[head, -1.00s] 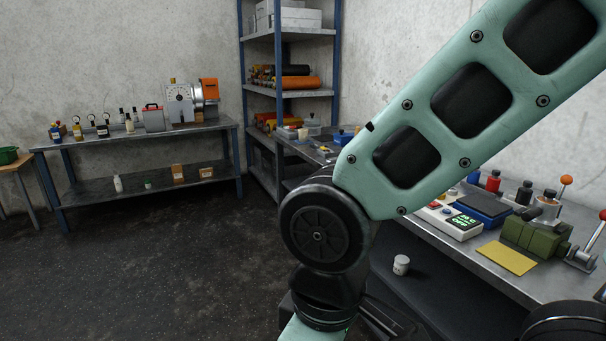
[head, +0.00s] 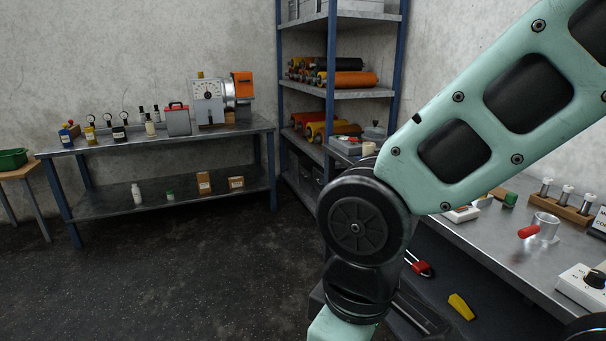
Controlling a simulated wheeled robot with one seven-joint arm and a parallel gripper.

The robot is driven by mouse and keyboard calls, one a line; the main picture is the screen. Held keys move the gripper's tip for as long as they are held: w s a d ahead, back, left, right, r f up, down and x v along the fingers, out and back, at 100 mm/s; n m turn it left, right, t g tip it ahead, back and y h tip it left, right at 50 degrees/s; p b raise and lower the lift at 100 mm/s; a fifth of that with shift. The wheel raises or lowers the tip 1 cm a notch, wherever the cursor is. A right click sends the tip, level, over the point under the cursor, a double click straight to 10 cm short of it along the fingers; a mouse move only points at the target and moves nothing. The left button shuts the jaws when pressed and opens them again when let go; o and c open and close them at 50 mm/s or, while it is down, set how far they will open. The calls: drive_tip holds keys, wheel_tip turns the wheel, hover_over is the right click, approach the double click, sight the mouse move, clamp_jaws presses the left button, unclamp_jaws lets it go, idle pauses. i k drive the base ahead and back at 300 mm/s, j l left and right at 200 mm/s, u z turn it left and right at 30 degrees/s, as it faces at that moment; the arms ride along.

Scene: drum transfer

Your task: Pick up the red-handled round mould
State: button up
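A clear or pale round cylinder (head: 547,226) with a red handle (head: 528,232) on its left stands on the right-hand metal bench (head: 490,237). It may be the red-handled round mould, but it is small in the head view and I cannot be sure. A grey container with a red top handle (head: 177,121) stands on the far left bench; its exact shape is unclear. A red object (head: 419,267) lies low under the right bench. My arm crosses the right of the view and hides part of that bench. My gripper is not in view.
The far bench (head: 100,144) holds small bottles and a dial machine (head: 208,99). A blue-post shelf (head: 335,85) with orange rollers stands in the corner. A wooden rack (head: 560,207) and a white device (head: 584,287) are on the right bench. The dark floor (head: 190,270) is clear at left.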

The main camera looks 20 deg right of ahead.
sight(542, 230)
drive_tip(key=i+z, duration=0.35)
drive_tip(key=i+j+z, duration=0.15)
drive_tip(key=i+z, duration=0.35)
drive_tip(key=z, duration=0.25)
drive_tip(key=i+z, duration=0.15)
drive_tip(key=z, duration=0.35)
drive_tip(key=i+j+z, duration=0.15)
drive_tip(key=z, duration=0.3)
drive_tip(key=i+j+z, duration=0.15)
drive_tip(key=z, duration=0.3)
drive_tip(key=i+j+z, duration=0.2)
drive_tip(key=z, duration=0.25)
